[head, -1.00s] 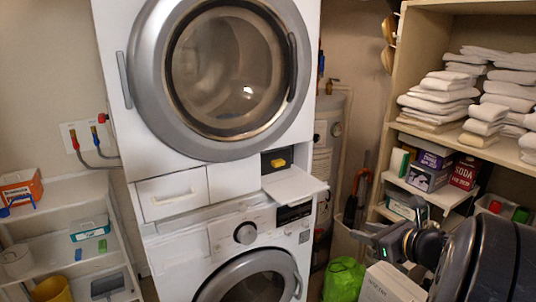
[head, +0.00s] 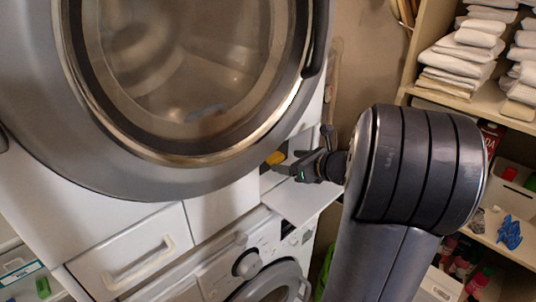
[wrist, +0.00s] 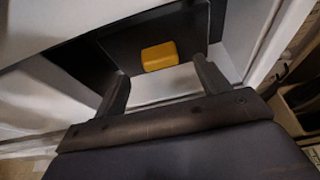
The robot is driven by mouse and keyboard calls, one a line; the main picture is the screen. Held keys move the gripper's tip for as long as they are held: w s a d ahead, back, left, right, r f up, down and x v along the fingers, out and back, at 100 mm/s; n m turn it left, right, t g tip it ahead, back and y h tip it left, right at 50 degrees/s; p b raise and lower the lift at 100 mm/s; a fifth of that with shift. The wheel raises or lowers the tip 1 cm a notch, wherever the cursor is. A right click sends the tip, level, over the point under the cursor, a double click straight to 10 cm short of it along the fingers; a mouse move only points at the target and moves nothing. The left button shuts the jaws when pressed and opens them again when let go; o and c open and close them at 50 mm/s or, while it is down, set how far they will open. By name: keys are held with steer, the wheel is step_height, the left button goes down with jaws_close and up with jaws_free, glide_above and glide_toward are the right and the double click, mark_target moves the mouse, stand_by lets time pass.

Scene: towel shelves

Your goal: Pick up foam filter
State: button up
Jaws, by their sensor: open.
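The foam filter (wrist: 160,56) looks like a small yellow-orange block against a dark panel in the dryer's open compartment. It also shows in the head view (head: 275,158), partly hidden behind the big dryer door and my gripper. My gripper (head: 286,162) is open at the compartment's front. In the wrist view its two fingers (wrist: 160,78) point toward the block, one on each side and a little short of it. No contact shows.
The round dryer door (head: 190,150) bulges close at the upper left. A white flap (head: 300,200) lies open under my gripper. The washer (head: 250,265) stands below. A shelf with folded towels (head: 460,55) is at the right.

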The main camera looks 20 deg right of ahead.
mark_target(279, 159)
steer(key=x, duration=0.4)
steer(key=shift+w+p, duration=0.15)
steer(key=shift+p, duration=0.15)
steer(key=c, duration=1.1)
